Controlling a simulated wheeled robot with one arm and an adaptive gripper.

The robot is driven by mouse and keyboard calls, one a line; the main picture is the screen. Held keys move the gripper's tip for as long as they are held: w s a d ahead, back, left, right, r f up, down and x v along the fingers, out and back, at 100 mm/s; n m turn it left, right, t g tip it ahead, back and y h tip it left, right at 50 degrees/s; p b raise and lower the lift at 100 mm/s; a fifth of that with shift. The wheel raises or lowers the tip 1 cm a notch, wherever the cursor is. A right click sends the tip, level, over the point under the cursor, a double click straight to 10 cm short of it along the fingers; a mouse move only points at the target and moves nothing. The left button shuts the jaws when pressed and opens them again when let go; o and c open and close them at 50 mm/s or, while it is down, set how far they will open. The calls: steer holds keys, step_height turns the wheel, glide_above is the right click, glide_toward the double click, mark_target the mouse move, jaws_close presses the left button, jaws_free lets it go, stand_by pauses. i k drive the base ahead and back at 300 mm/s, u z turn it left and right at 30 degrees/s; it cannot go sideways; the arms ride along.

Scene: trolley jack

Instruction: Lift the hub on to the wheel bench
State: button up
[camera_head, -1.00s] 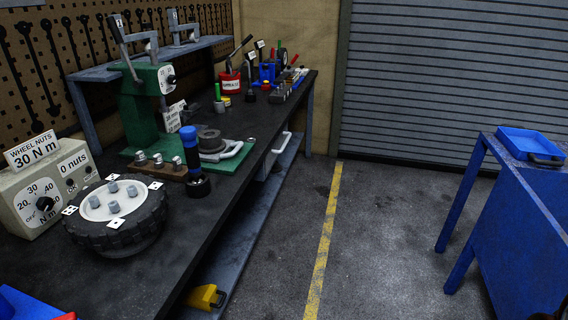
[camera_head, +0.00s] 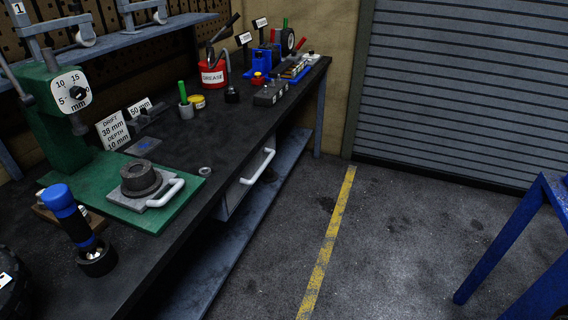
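A dark grey round part that looks like the hub (camera_head: 141,178) sits on a flat grey plate with a white handle (camera_head: 166,193). The plate rests on the green base (camera_head: 178,212) of the press (camera_head: 52,120), on the long black-topped bench (camera_head: 225,135). A dark wheel (camera_head: 10,292) shows only as a sliver at the left edge, on the same bench top. I cannot tell which bench is the wheel bench. My gripper is not in view.
A blue-topped driver-like tool (camera_head: 72,218) stands at the bench's near left. A red grease can (camera_head: 214,72) and small tools stand at the far end. A blue stand (camera_head: 530,235) is at right. The floor (camera_head: 400,240) between is clear.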

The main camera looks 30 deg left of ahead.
mark_target(269, 175)
steer(key=i, duration=1.6)
steer(key=u, duration=0.45)
steer(key=i, duration=1.4)
steer(key=u, duration=2.25)
